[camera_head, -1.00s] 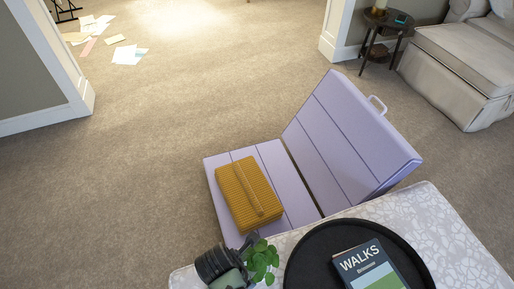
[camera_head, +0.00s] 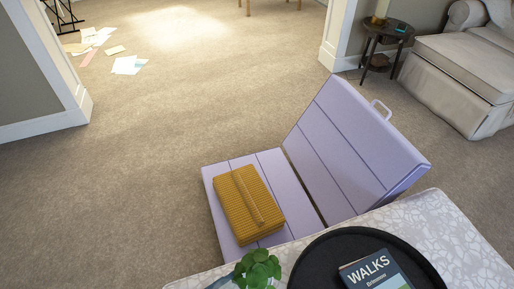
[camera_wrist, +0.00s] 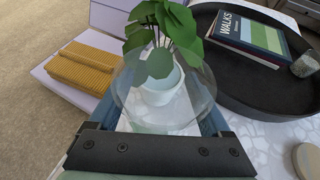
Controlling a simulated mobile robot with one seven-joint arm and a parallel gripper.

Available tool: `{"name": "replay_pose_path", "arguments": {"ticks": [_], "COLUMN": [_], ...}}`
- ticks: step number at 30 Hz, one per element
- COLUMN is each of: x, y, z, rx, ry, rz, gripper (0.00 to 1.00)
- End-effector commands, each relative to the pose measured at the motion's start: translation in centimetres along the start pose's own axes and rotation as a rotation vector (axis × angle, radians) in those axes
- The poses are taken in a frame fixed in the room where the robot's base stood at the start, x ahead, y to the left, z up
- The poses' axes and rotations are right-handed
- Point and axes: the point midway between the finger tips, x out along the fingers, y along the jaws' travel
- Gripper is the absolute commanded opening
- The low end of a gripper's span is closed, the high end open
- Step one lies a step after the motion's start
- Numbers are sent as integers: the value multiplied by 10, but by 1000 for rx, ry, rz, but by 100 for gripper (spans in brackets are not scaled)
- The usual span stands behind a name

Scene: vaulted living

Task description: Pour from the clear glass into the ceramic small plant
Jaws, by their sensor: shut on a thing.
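The small plant (camera_wrist: 160,80) has round green leaves and a pale pot; it stands upright on the pale patterned surface. Its leaves also show at the bottom of the head view (camera_head: 258,268), where the pot is cut off. My gripper (camera_wrist: 162,122) is shut on the clear glass (camera_wrist: 205,92) in the wrist view. The glass is see-through, and the plant's pot shows through it, beyond my fingers. I cannot tell whether glass and pot touch. The contents of the glass cannot be made out. My gripper is hardly seen in the head view.
A black round tray (camera_wrist: 238,72) with a book (camera_wrist: 247,33) and a small speckled object (camera_wrist: 304,65) lies right of the plant. A beige round object (camera_wrist: 307,160) is at the right edge. A mustard box (camera_head: 249,205) sits on a lilac folding seat (camera_head: 215,185) beyond.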

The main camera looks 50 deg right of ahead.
Motion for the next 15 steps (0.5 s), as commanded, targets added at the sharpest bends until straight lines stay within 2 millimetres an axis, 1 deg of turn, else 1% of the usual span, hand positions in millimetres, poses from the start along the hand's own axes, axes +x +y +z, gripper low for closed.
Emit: {"name": "replay_pose_path", "arguments": {"ticks": [7, 15], "x": [-2, -14], "y": [0, 0], "z": [5, 30], "rx": [0, -1], "ry": [2, 2], "rz": [0, -1], "gripper": [11, 11]}}
